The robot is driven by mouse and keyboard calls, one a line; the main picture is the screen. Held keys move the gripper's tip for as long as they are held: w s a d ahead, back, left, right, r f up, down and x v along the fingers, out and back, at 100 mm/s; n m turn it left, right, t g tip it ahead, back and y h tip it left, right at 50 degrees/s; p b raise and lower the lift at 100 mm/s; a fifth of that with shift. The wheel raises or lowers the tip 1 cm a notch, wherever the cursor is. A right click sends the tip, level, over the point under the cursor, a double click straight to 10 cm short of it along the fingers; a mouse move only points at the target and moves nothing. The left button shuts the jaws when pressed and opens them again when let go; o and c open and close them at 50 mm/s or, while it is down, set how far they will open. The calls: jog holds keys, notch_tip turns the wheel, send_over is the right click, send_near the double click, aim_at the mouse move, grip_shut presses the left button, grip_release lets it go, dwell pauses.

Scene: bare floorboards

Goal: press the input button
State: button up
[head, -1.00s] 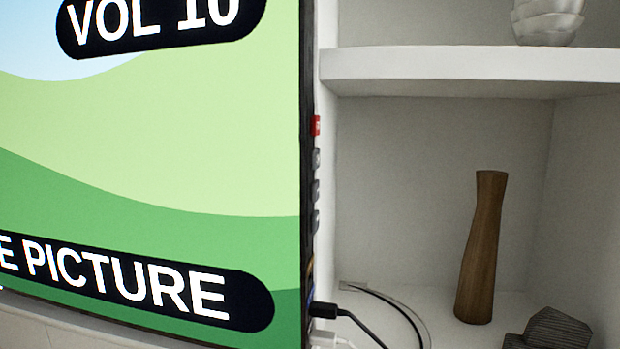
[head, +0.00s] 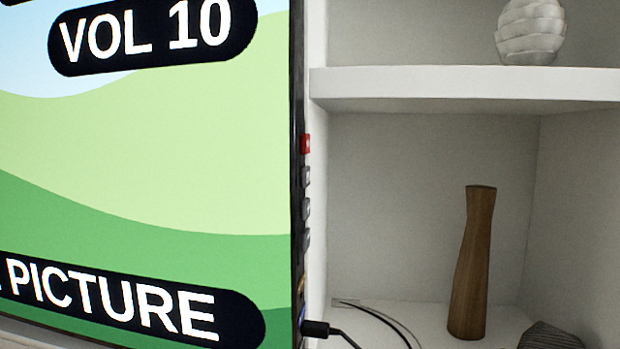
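A television (head: 150,160) fills the left of the head view, its screen lit with green hills and the labels "VOL 10" and "PICTURE". On its right side edge is a column of small buttons. The top one is a red button (head: 306,144). My gripper is not in view.
A black cable (head: 318,328) plugs into the television's side below the buttons. White shelves (head: 460,85) stand to the right, holding a brown wooden vase (head: 473,262), a pale ribbed ornament (head: 530,32) and a dark faceted object (head: 549,337). The space beside the buttons looks clear.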

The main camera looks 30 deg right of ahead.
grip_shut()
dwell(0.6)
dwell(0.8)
